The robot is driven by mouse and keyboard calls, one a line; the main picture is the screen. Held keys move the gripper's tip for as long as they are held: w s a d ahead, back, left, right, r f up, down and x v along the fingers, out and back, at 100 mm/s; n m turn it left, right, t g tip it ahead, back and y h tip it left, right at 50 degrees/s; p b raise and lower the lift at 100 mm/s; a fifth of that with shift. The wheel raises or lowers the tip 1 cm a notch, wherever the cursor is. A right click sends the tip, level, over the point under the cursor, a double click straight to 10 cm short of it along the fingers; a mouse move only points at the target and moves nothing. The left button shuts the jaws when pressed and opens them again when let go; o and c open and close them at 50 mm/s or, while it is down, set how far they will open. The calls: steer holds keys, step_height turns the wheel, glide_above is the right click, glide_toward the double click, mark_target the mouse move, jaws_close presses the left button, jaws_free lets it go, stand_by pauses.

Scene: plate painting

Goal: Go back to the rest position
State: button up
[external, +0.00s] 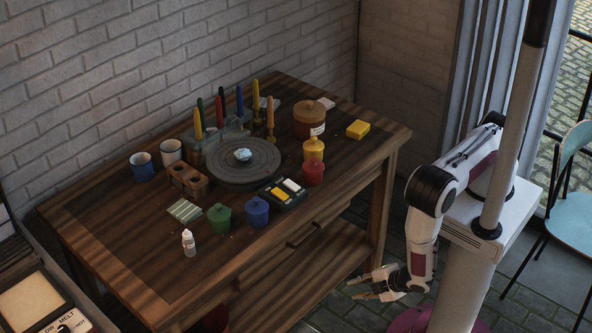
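My gripper (366,285) hangs low in front of the wooden table's right part, below the tabletop and clear of it. Its two fingers point left and stand apart, with nothing seen between them. My arm is folded down beside its white pedestal at the right. On the table (110,240), a dark round turntable (243,175) carries a small pale blue and white piece (242,155). No plate can be made out for certain.
Green (219,219), blue (257,211), red (314,172) and yellow (314,149) pots stand around the turntable. Behind it are upright coloured tools in a holder (222,135). A yellow sponge (358,129) lies at the right. A blue chair (570,215) stands far right.

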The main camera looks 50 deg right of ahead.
steer(key=s+a+r+m+g, duration=0.3)
steer(key=s+a+r+g, duration=0.15)
steer(key=s+g, duration=0.25)
steer(key=w+d+r+m+g, duration=0.1)
steer(key=d+r+g, duration=0.1)
steer(key=r, duration=0.7)
steer(key=w+d+r+m+g, duration=0.1)
steer(key=w+d+r+m, duration=0.1)
steer(key=r, duration=0.7)
steer(key=w+d+r+m+t, duration=0.3)
steer(key=d+r+m, duration=0.1)
steer(key=d+r, duration=1.1)
steer(key=w+d+r+m+t, duration=0.3)
steer(key=d+r+m, duration=0.2)
steer(key=d+r, duration=1)
steer(key=d, duration=0.4)
steer(key=shift+w+d+r+t, duration=0.2)
steer(key=shift+d+t, duration=0.1)
steer(key=shift+d, duration=0.1)
